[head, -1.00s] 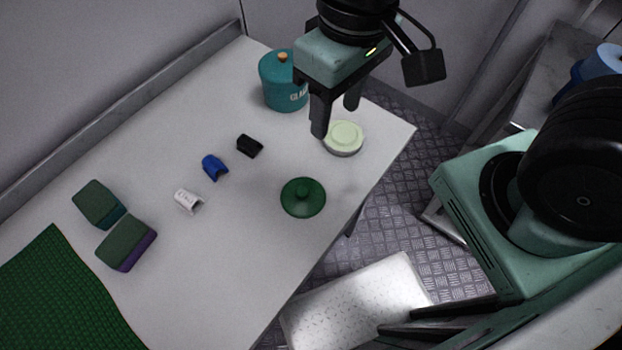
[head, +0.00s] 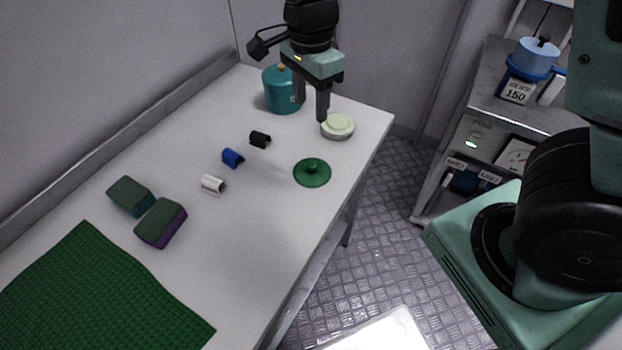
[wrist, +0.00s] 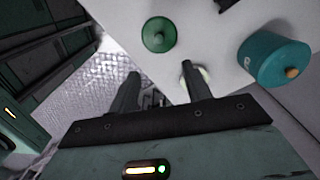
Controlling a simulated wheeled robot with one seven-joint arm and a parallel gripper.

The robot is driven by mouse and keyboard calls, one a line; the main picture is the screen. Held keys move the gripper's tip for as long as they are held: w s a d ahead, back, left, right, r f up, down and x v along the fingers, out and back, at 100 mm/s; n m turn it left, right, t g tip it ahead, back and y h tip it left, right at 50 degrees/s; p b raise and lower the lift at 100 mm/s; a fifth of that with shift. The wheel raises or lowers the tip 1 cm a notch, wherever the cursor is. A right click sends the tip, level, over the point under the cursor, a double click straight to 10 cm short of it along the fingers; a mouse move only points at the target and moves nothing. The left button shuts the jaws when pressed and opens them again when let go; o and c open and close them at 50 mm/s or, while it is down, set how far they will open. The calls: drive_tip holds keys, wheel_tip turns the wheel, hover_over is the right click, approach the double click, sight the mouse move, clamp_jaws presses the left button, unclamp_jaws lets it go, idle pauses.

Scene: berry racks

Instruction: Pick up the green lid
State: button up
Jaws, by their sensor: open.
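The green lid (head: 312,173) is a round dark green disc with a central knob. It lies flat on the white table (head: 262,225) near its right edge. In the wrist view the lid (wrist: 159,35) shows beyond the fingertips, close to the table edge. My gripper (head: 311,108) is above the table, behind the lid in the head view and apart from it. Its two fingers point down and are spread, with nothing between them. In the wrist view my gripper (wrist: 160,80) also shows both fingers apart.
A pale round container (head: 337,126) stands just by my gripper's fingers. A teal canister (head: 281,90) is behind it. Black (head: 260,139), blue (head: 233,158) and white (head: 213,184) small pieces, two sponges (head: 160,222) and a green mat (head: 90,290) lie left. A shelf (head: 480,125) stands right.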

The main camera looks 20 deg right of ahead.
hover_over(312, 163)
wheel_tip(312, 163, down, 11)
drive_tip(key=shift+a+f, duration=0.1)
drive_tip(key=shift+a, duration=0.05)
drive_tip(key=shift+f+p, duration=0.45)
drive_tip(key=shift+f, duration=2.2)
drive_tip(key=shift+c, duration=0.2)
clamp_jaws()
